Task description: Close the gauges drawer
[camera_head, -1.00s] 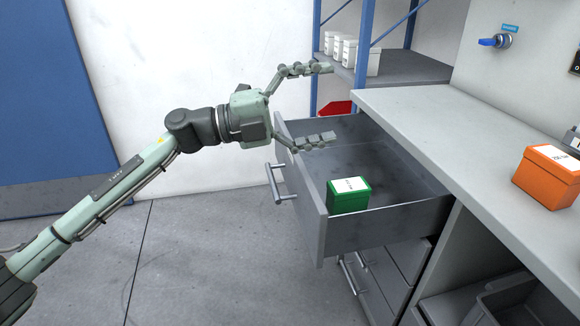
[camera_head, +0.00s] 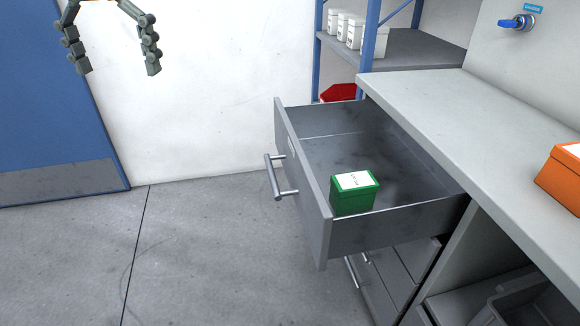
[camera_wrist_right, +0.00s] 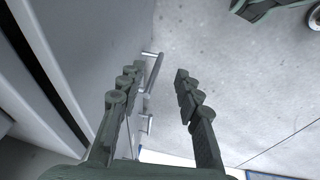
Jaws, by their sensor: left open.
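The grey drawer (camera_head: 300,185) is pulled out from under the worktop, with its bar handle (camera_head: 275,178) on the front. A green box (camera_head: 353,194) with a white label sits inside, near the drawer front. My left gripper (camera_head: 118,71) is open and empty at the upper left, fingers pointing down, well apart from the drawer. My right gripper (camera_wrist_right: 156,74) shows only in the right wrist view. Its fingers are spread, and a metal handle (camera_wrist_right: 150,85) shows between and beyond them. I cannot tell which drawer that handle belongs to, or whether the fingers touch it.
Closed lower drawers (camera_head: 390,275) are below the open one. The worktop (camera_head: 430,110) carries an orange box (camera_head: 562,178) at the right. A blue-framed shelf (camera_head: 400,48) with white containers stands behind. The floor (camera_head: 210,250) left of the drawer is clear.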

